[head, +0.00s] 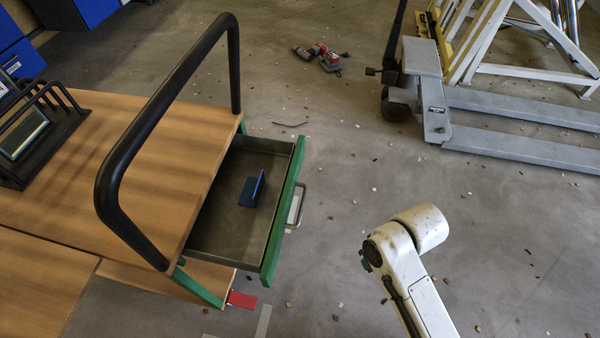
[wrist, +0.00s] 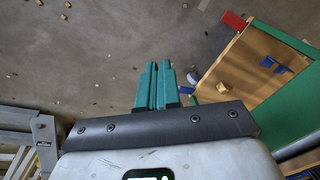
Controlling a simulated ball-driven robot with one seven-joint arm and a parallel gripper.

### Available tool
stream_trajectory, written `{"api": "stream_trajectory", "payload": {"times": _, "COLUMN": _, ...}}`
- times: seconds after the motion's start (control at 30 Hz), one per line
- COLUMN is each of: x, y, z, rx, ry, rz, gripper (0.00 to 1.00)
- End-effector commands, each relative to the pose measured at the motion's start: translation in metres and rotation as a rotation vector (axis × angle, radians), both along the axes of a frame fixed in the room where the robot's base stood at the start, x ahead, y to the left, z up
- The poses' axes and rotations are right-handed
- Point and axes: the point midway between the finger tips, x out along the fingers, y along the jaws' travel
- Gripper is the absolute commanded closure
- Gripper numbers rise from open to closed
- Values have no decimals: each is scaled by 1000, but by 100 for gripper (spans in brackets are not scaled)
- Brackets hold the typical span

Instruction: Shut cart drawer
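The cart (head: 140,150) has a wooden top, green legs and a black tube handle. Its grey drawer (head: 222,185) is pulled out to the right, with a green front (head: 284,215) and a metal pull handle (head: 296,206). A blue angled piece (head: 252,189) lies inside. In the wrist view my gripper (wrist: 157,66) has its two teal fingers together over the floor, with nothing visible between them. A green panel, seemingly the drawer front (wrist: 292,112), is to its right, apart from the fingers.
A pallet jack (head: 430,100) stands at the back right. A red tool (head: 328,58) lies on the floor behind the cart. A red piece (head: 242,300) sits by the cart's lower shelf. A black rack (head: 40,130) is on the cart top. Small debris dots the otherwise open floor.

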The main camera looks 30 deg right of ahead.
Motion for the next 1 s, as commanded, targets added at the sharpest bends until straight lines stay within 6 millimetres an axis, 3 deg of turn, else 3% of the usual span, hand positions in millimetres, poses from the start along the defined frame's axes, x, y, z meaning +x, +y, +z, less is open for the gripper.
{"api": "stream_trajectory", "payload": {"times": 0.03, "x": 20, "y": -7, "z": 26, "rx": 56, "ry": -19, "rz": -59, "gripper": 100}}
{"api": "stream_trajectory", "payload": {"times": 0.3, "x": 111, "y": -41, "z": 90, "rx": 412, "ry": -137, "rz": -362, "gripper": 100}}
{"api": "stream_trajectory", "payload": {"times": 0.53, "x": 159, "y": -64, "z": 133, "rx": 627, "ry": -219, "rz": -514, "gripper": 100}}
{"api": "stream_trajectory", "payload": {"times": 0.73, "x": 170, "y": -65, "z": 134, "rx": 673, "ry": -233, "rz": -541, "gripper": 100}}
{"api": "stream_trajectory", "payload": {"times": 1.0, "x": 192, "y": -41, "z": 103, "rx": 671, "ry": -229, "rz": -537, "gripper": 100}}
